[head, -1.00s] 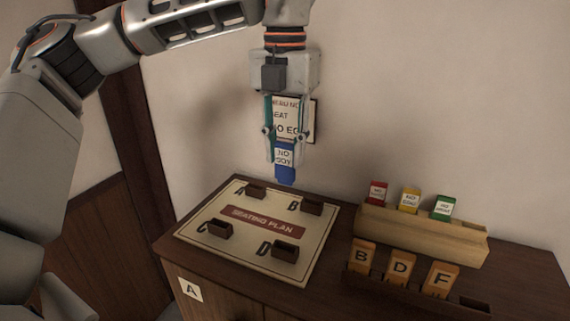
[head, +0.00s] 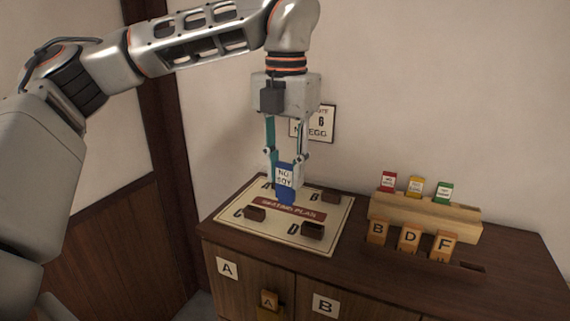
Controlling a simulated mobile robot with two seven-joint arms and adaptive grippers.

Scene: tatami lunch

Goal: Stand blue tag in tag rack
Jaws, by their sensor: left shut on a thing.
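My left gripper (head: 286,158) points down and is shut on the blue tag (head: 284,194), which has a white label reading "NO SOY". The tag hangs upright in front of the seating plan board in the picture, and its height above the board is hard to judge. The wooden tag rack (head: 425,215) stands on the cabinet to the right. A red tag (head: 388,182), a yellow tag (head: 416,187) and a green tag (head: 444,192) stand in it. The gripper is well left of the rack. My right gripper is not in view.
The seating plan board (head: 334,232) carries small dark holders. Orange blocks B (head: 377,232), D (head: 409,238) and F (head: 443,245) stand in a dark tray (head: 470,269) before the rack. A framed note (head: 322,124) hangs on the wall. Cabinet doors below show A and B.

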